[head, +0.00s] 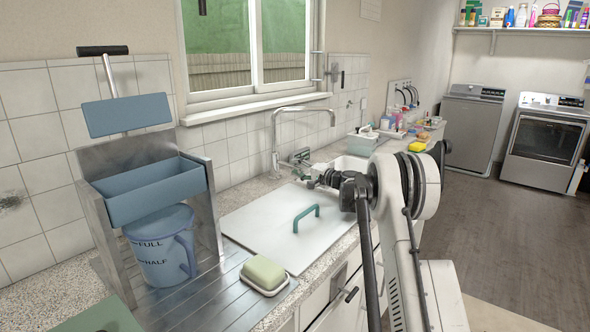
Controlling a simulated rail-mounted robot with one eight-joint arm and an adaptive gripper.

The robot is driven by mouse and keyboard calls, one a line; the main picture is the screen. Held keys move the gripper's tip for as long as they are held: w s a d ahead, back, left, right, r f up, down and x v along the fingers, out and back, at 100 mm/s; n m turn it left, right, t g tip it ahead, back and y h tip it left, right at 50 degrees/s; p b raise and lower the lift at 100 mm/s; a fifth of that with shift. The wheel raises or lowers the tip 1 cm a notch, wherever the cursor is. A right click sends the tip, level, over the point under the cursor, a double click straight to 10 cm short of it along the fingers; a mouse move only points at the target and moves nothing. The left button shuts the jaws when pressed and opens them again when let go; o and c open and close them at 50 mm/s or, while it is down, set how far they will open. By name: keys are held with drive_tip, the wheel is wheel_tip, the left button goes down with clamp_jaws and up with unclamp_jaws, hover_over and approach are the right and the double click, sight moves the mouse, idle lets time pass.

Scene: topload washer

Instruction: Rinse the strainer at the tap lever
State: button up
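The tap (276,135) is a tall metal spout with a squared bend, standing behind the sink under the window. Its lever (300,156) appears to be the small metal part at its base. My gripper (318,181) points left over the counter, to the right of and in front of the tap base and apart from it in the picture. Its fingers are too small and partly hidden, so I cannot tell whether they are open or shut. I cannot make out a strainer for certain; my arm hides part of the sink (349,162).
A metal stand at left bears a blue trough (155,190) and a blue plate with a black handle (103,50). A blue jug (160,252) stands below. A white board with a green handle (306,217), soap (264,272), bottles and a yellow sponge (417,147) occupy the counter.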

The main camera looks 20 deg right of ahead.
drive_tip(key=shift+w+a, duration=0.2)
drive_tip(key=shift+w, duration=0.2)
clamp_jaws()
drive_tip(key=shift+r, duration=0.1)
